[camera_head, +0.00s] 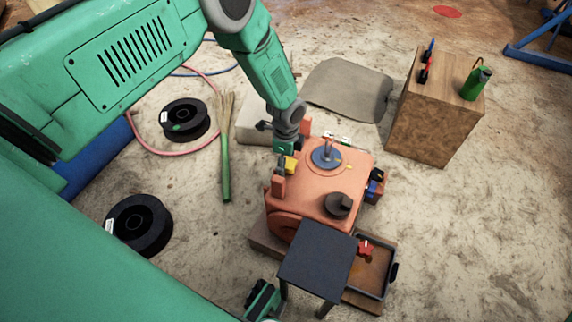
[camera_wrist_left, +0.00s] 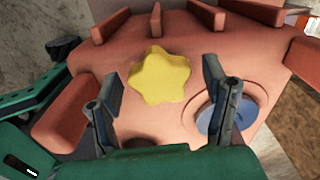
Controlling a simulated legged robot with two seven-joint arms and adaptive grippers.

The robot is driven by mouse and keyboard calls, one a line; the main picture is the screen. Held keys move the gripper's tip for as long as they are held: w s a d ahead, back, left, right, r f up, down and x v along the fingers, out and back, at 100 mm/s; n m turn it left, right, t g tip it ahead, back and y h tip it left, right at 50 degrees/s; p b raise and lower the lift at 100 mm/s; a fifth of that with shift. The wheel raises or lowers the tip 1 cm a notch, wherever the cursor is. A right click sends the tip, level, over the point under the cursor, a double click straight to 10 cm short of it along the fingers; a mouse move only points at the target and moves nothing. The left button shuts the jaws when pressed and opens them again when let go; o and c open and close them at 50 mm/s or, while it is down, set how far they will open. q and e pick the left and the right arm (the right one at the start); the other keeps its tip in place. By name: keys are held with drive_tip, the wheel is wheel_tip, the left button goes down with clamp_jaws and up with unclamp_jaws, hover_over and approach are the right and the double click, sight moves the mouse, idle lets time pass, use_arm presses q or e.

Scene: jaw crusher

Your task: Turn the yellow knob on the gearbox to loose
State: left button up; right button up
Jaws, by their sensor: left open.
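The yellow star-shaped knob (camera_wrist_left: 160,76) sits on the orange gearbox (camera_wrist_left: 180,35) in the left wrist view. In the head view a small part of the knob (camera_head: 291,164) shows just below my left gripper (camera_head: 284,152), on the left side of the gearbox (camera_head: 315,187). My left gripper (camera_wrist_left: 162,82) is open, one finger to the left of the knob and one to the right. Gaps show between the fingers and the knob in the wrist view, and I cannot tell how far above it they are.
Orange fins (camera_wrist_left: 158,19) and a round blue-grey part (camera_wrist_left: 233,112) lie close to the knob. A dark table (camera_head: 318,260) and a tray (camera_head: 377,270) stand in front of the gearbox. A wooden box (camera_head: 430,120) stands at right, with open floor around.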

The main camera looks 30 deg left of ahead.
use_arm(q)
drive_tip(key=shift+d, duration=0.2)
drive_tip(key=shift+a, duration=0.25)
drive_tip(key=c, duration=1.2)
drive_tip(key=shift+o, duration=0.2)
